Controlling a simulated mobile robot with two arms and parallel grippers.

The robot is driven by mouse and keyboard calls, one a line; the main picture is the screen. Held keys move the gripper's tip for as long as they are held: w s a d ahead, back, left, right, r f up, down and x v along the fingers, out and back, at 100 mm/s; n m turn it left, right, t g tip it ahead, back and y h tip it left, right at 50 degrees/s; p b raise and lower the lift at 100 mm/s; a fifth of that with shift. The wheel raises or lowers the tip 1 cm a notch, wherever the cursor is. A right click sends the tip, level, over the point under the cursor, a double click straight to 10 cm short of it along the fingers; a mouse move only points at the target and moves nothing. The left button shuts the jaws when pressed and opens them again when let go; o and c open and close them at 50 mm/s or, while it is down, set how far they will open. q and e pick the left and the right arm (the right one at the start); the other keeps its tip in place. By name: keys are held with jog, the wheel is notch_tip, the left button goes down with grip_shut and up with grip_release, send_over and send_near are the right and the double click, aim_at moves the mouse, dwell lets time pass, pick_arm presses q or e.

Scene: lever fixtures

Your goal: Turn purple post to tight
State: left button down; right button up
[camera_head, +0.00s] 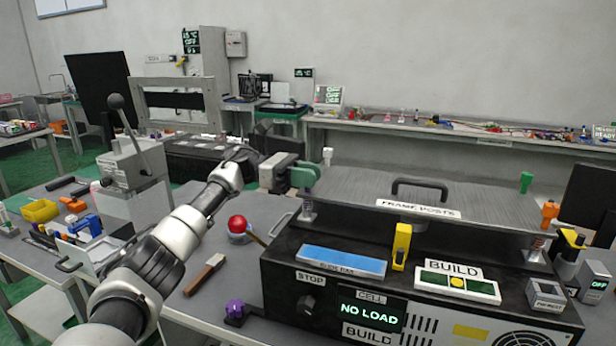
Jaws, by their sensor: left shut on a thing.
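My left gripper (306,176), with grey-green fingers, is shut at the top of the front left post (307,211) of the ribbed grey plate. The fingers hide the head of this post, so I cannot see its colour or which way it is turned. Only its silver lower part shows. A purple knob-like piece (235,308) on a dark base sits low on the table, left of the black machine and well apart from the gripper. My right gripper is not in view.
The black machine (284,262) bears a plate labelled "FRAME POSTS" (418,208) with a dark handle. Other posts are white (327,156), green (527,182) and orange (549,214). A red ball knob (237,224) and a wooden-handled tool (204,274) are near my left arm.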

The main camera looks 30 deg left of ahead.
pick_arm(q)
jog(key=shift+r, duration=0.1)
jog(key=c, duration=0.9)
grip_release()
jog(key=shift+c, duration=0.2)
jog(key=b+v, duration=0.1)
jog(key=v, duration=0.9)
jog(key=shift+a+b, duration=0.3)
jog(key=shift+a, duration=0.05)
jog(key=shift+s, duration=0.1)
